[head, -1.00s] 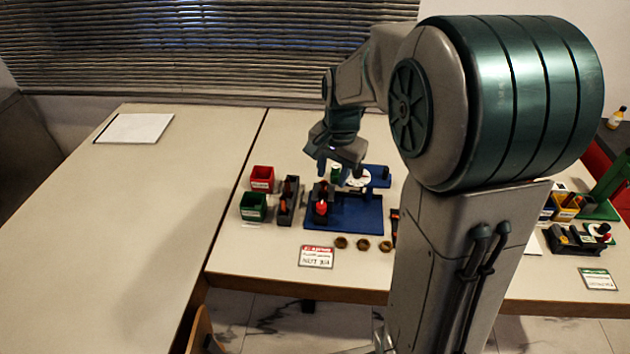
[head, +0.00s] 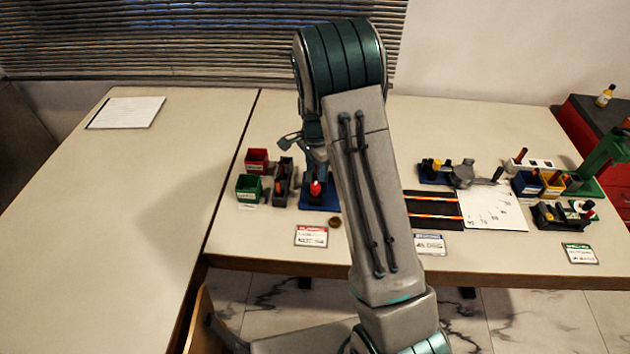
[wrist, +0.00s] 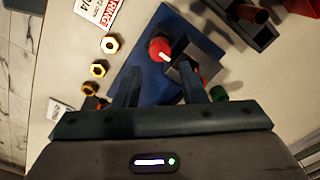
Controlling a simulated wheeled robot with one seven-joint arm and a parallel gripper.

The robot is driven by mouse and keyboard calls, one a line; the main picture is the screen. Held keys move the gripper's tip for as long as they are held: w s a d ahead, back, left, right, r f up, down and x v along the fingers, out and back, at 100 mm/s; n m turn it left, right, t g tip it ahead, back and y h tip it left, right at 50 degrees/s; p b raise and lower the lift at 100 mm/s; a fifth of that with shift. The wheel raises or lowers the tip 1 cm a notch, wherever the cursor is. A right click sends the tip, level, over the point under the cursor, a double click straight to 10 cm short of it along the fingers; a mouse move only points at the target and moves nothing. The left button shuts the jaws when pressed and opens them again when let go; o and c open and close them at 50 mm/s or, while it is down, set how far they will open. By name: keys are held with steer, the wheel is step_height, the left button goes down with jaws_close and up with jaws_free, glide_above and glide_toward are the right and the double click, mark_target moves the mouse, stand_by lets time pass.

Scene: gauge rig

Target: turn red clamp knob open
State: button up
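The red clamp knob (head: 316,188) stands on the blue base plate (head: 305,203) of the gauge rig. In the wrist view the red knob (wrist: 160,50) shows a white mark on its top and lies just beyond my fingertips, beside a grey block (wrist: 182,72). My gripper (wrist: 160,70) is open, with a finger on each side and nothing held. In the head view my gripper (head: 291,143) is above and behind the knob, seen small. My arm hides most of the rig there.
Red (head: 257,158) and green bins (head: 249,188) and a dark holder (head: 283,182) stand left of the rig. Several brass nuts (wrist: 98,68) and a red-edged card (head: 311,236) lie near the front. The left table is mostly bare.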

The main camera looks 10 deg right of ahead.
mark_target(315, 186)
step_height(315, 186, down, 7)
steer(key=shift+r+p, duration=0.2)
steer(key=shift+p, duration=0.3)
steer(key=c, duration=0.7)
